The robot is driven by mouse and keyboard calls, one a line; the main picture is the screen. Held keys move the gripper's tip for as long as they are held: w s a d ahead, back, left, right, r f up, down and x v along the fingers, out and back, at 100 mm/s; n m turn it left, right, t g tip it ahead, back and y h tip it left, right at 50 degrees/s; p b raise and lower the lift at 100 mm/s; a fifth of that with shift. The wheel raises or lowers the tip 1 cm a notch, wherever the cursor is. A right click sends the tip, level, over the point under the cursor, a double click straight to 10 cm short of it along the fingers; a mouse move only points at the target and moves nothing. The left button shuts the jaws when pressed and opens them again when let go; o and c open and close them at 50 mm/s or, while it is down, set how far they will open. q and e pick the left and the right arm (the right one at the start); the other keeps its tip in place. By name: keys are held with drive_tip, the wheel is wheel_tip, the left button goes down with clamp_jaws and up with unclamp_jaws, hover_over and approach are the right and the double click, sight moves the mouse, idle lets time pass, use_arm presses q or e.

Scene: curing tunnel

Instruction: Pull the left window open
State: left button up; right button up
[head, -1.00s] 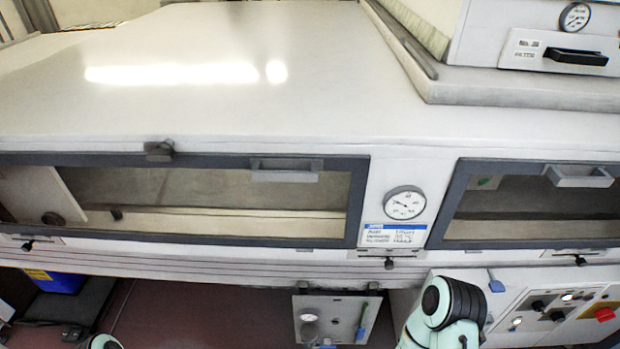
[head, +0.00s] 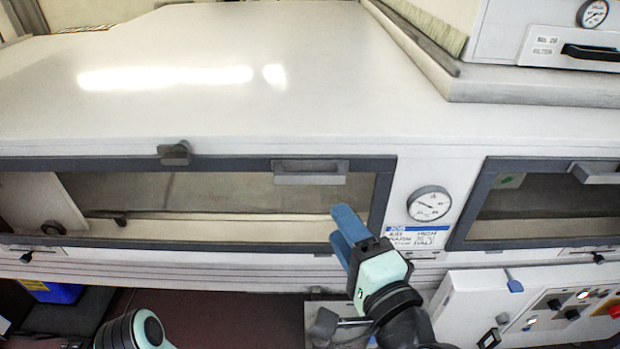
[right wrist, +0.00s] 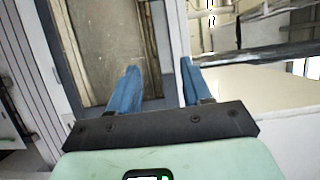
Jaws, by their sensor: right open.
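The left window (head: 120,163) is a wide dark grey frame with a glass pane in the front of the white tunnel. It looks closed. Its pale grey bar handle (head: 310,178) sits on the top rail, towards the right end. My right gripper (head: 341,227) is open and empty, with its blue fingers in front of the pane's right part, below and right of the handle and apart from it. In the right wrist view the open fingers (right wrist: 158,70) point at the pane and frame; I cannot make out the handle there. My left gripper is out of view.
A round gauge (head: 429,204) and a label are right of the left window. The right window (head: 470,200) has its own handle (head: 597,173). A dark latch knob (head: 174,153) sits above the left window. A control panel (head: 570,305) stands at the lower right.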

sight(310, 180)
drive_tip(key=p+x, duration=0.2)
drive_tip(key=x, duration=1.1)
drive_tip(key=shift+w+r+p, duration=0.1)
drive_tip(key=shift+w+p, duration=0.05)
drive_tip(key=shift+p, duration=0.15)
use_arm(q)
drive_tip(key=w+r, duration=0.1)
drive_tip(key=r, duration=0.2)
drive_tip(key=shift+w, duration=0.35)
use_arm(e)
clamp_jaws()
